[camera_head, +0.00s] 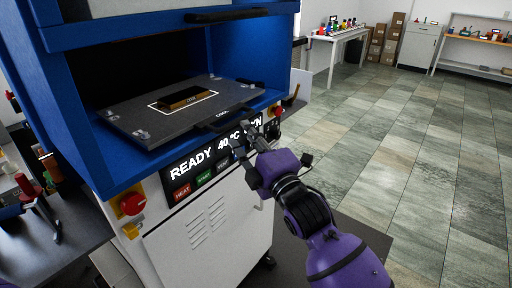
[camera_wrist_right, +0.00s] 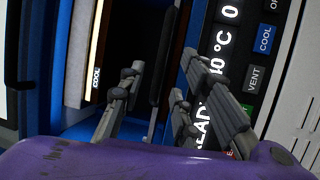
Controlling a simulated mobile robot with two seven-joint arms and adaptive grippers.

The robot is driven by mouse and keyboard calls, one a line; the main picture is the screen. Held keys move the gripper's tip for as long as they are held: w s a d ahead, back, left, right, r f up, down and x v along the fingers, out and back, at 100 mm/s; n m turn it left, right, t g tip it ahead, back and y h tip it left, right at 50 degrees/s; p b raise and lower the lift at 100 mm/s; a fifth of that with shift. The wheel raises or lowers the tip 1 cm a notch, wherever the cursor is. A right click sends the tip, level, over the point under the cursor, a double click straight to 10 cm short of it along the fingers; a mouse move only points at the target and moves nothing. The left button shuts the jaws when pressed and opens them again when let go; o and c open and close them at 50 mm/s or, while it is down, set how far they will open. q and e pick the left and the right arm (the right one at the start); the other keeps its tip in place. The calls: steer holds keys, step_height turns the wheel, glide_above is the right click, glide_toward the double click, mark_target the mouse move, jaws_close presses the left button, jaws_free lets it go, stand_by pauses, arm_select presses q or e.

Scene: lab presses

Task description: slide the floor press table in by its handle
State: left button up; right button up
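The floor press (camera_head: 85,110) is a blue and white cabinet with a lit opening. Its grey table (camera_head: 135,118) lies flat in the opening, with its front edge near the front of the cabinet. A dark handle (camera_head: 212,124) runs along the table's front edge. My left gripper is out of view.
A dark and gold block (camera_head: 185,98) sits in a white outline on the table. Below are the lit control panel (camera_head: 205,160) with buttons and a red knob (camera_head: 132,204). An upper dark handle (camera_head: 230,14) is above. The tiled floor (camera_head: 400,150) at right is clear.

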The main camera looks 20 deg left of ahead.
steer(key=shift+v, duration=2.7)
